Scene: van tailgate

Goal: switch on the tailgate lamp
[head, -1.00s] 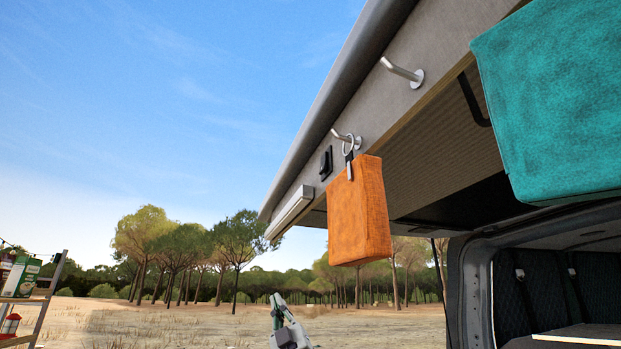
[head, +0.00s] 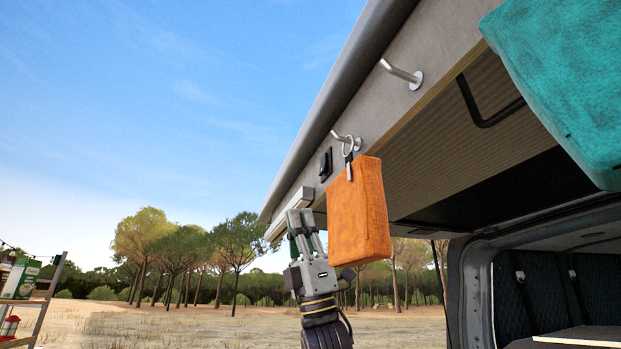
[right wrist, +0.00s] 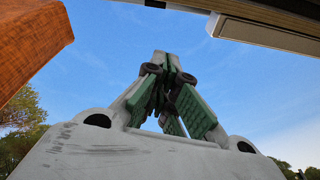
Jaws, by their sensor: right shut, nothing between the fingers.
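The tailgate lamp (head: 277,229) is a pale bar on the tailgate's lower edge; its lit state is unclear. It also shows in the right wrist view (right wrist: 268,36). A black rocker switch (head: 326,164) sits on the panel just right of the lamp. My right gripper (head: 301,214) points up, shut and empty, below the switch and overlapping part of the lamp in the head view. In the right wrist view its closed fingers (right wrist: 166,60) point up with sky behind the tips. Whether it touches the lamp is unclear. My left gripper is not in view.
An orange block-like bag (head: 357,212) hangs from a hook by a ring, close right of my gripper; it also shows in the right wrist view (right wrist: 30,45). A bare hook (head: 402,74) is higher up. A teal bag (head: 570,80) hangs at upper right. Left of my gripper is open air.

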